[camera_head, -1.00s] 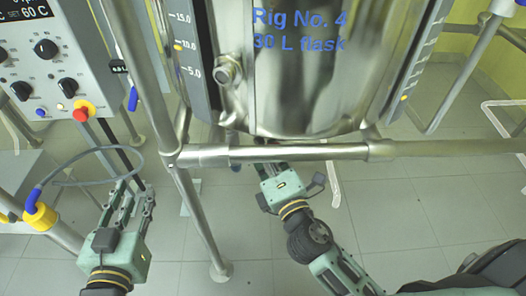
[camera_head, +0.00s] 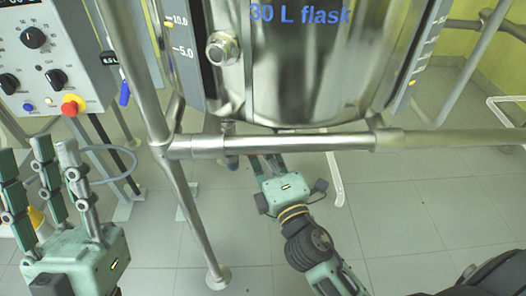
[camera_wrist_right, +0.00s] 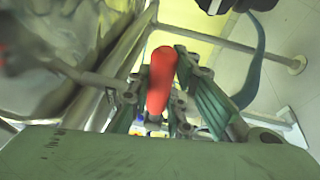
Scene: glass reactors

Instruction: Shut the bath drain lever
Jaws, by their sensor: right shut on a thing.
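The steel bath (camera_head: 290,75), marked "30 L flask", hangs behind the frame's horizontal bar. In the right wrist view a red drain lever handle (camera_wrist_right: 162,78) stands between the fingers of my right gripper (camera_wrist_right: 160,98), which is shut on it. In the head view my right gripper (camera_head: 262,163) reaches under the bar below the bath. Its fingertips and the lever are mostly hidden there, so I cannot tell the lever's angle to the valve. My left gripper (camera_head: 45,172) is open and empty at the lower left, away from the bath.
The steel frame's bar (camera_head: 270,143) and upright post (camera_head: 195,215) stand close to my right gripper. A control box (camera_head: 55,65) with knobs and a red button is at the upper left, above my left gripper.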

